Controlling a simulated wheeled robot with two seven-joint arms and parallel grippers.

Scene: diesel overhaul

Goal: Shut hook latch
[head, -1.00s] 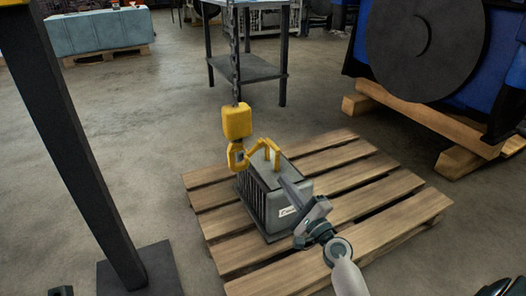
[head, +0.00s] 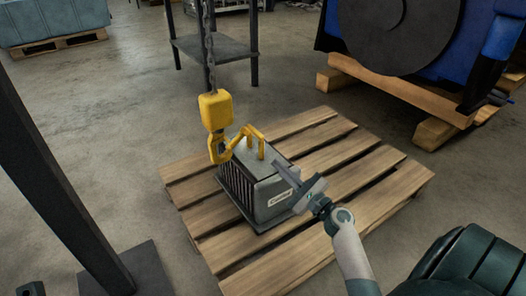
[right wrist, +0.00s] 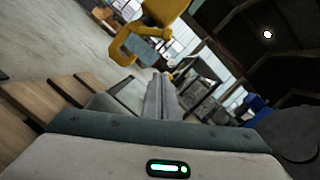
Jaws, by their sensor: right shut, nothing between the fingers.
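A yellow hook block (head: 215,108) hangs on a chain, with its yellow hook (head: 219,148) below it. The hook is at the left end of the yellow lifting handle (head: 257,136) on top of a grey box-shaped unit (head: 262,182). Whether the latch is open or shut is too small to tell. My right gripper (head: 280,172) is shut and empty, in front of the unit's right side and apart from the hook. In the right wrist view, the yellow hook (right wrist: 125,46) is above and left of the shut fingers (right wrist: 160,92).
The unit stands on a wooden pallet (head: 350,190). A dark post (head: 45,175) rises at the left. A blue machine with a dark disc (head: 400,30) stands on timbers at the back right. A metal table (head: 215,48) is behind the hook.

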